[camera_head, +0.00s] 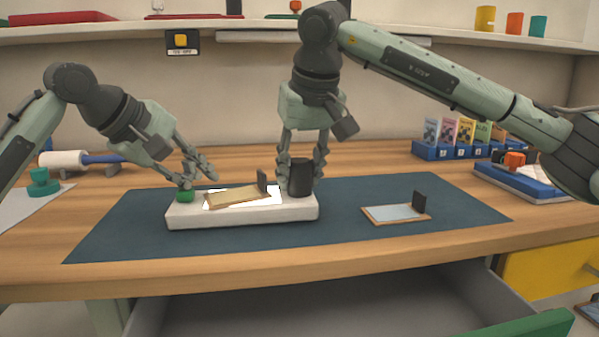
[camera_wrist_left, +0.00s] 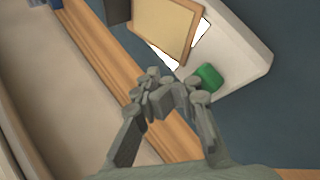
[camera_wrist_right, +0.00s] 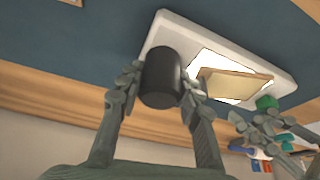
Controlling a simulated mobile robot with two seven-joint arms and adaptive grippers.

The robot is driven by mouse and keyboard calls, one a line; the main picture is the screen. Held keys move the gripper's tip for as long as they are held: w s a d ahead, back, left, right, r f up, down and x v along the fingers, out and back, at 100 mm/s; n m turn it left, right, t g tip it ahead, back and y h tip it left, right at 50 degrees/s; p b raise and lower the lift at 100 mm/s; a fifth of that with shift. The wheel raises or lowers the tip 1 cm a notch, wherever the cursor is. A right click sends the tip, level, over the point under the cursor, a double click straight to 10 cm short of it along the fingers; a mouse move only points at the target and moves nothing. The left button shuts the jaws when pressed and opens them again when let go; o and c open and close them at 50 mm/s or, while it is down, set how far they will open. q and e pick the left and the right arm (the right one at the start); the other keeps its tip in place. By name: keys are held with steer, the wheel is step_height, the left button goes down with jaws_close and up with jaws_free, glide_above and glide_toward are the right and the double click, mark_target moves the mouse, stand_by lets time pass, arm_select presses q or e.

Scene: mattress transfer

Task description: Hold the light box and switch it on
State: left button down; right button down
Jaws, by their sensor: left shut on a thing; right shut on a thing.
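The white light box (camera_head: 240,212) lies on the dark mat; its bright white panel (camera_head: 272,197) shows around a wooden-framed plate (camera_head: 236,196) with a dark upright tab. A green switch (camera_head: 185,195) sits at the box's left end. My left gripper (camera_head: 196,184) is shut with its fingertips at the green switch, which also shows in the left wrist view (camera_wrist_left: 208,77); the exact contact is hard to make out. A black cylinder (camera_head: 300,178) stands upright on the box's right end. My right gripper (camera_wrist_right: 160,85) is shut on the black cylinder, with a finger on either side.
Another framed plate (camera_head: 396,213) with a dark tab lies on the mat (camera_head: 345,192) to the right. Blue card holders (camera_head: 455,150) and a blue tray (camera_head: 520,183) stand at the right. An open drawer (camera_head: 330,300) is below the table's front edge. The mat's front right is clear.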

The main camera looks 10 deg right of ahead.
steer(key=shift+r, duration=0.1)
arm_select(q)
steer(key=shift+r, duration=3.05)
arm_select(e)
steer(key=c, duration=1)
jaws_free()
steer(key=shift+o, duration=0.2)
